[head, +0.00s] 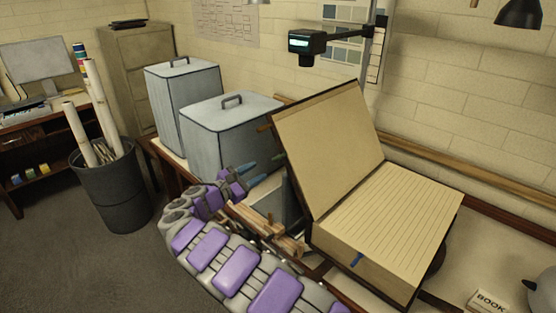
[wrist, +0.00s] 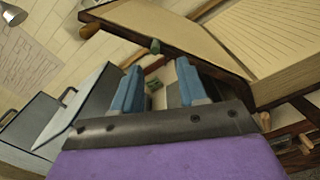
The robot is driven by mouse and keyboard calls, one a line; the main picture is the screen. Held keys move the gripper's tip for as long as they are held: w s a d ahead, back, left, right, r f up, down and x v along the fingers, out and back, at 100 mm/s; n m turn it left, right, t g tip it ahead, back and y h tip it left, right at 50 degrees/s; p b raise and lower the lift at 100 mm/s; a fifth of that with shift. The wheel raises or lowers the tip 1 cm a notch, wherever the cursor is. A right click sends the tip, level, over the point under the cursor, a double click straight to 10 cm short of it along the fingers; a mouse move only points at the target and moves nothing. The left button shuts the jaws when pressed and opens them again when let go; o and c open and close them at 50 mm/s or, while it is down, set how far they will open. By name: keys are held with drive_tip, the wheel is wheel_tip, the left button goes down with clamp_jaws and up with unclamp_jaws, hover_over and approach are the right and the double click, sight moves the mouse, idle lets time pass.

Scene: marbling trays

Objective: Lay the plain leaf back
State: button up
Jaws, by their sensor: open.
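A large thick book (head: 392,228) lies open on the bench in the head view. Its right side shows a lined page, and a blank, plain leaf (head: 328,146) stands tilted up on the left side. The book also shows at the upper right of the wrist view (wrist: 285,50). My gripper (head: 262,170) is left of the raised leaf, apart from it. In the wrist view its two blue fingers (wrist: 158,92) are spread with nothing between them. The underside of the raised leaf is hidden in the head view.
Two grey lidded bins (head: 232,138) stand left of the book. A scanner-like device (head: 307,44) hangs over it. Wooden pieces (head: 290,245) lie below the leaf. A label reading BOOK (head: 489,302) is at the front right. A dark barrel (head: 112,192) holds paper rolls.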

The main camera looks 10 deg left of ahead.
sight(280, 158)
drive_tip(key=b+x, duration=0.1)
drive_tip(key=x, duration=1.1)
drive_tip(key=shift+w+f, duration=0.2)
drive_tip(key=shift+w+a+f, duration=0.1)
drive_tip(key=shift+a+f, duration=0.05)
drive_tip(key=shift+a, duration=0.8)
drive_tip(key=shift+c, duration=0.5)
drive_tip(key=shift+a, duration=0.1)
drive_tip(key=shift+c, duration=0.9)
drive_tip(key=shift+d+r, duration=0.2)
drive_tip(key=shift+d, duration=0.5)
clamp_jaws()
drive_tip(key=shift+a+f, duration=0.1)
drive_tip(key=shift+a, duration=0.2)
